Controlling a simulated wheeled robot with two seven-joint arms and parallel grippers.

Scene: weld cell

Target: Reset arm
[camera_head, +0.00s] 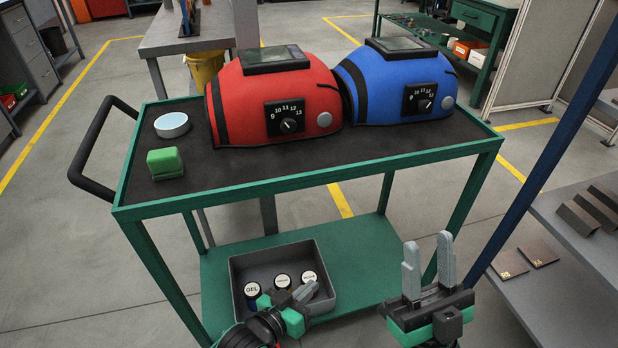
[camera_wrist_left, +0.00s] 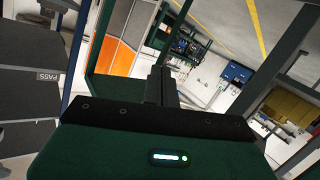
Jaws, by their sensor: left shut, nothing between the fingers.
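My left gripper (camera_head: 306,290) is low in the head view, in front of the grey bin on the cart's lower shelf. Its fingers are together with nothing between them, and they overlap the bin's front part in the picture. The closed fingers also show in the left wrist view (camera_wrist_left: 160,86), above the dark green gripper body. My right gripper (camera_head: 428,262) points upward at the lower right, by the cart's front right corner. Its two grey fingers stand apart with nothing between them.
The grey bin (camera_head: 240,272) holds 3 lidded cans. A grey shelf (camera_head: 575,255) with metal pieces stands right.

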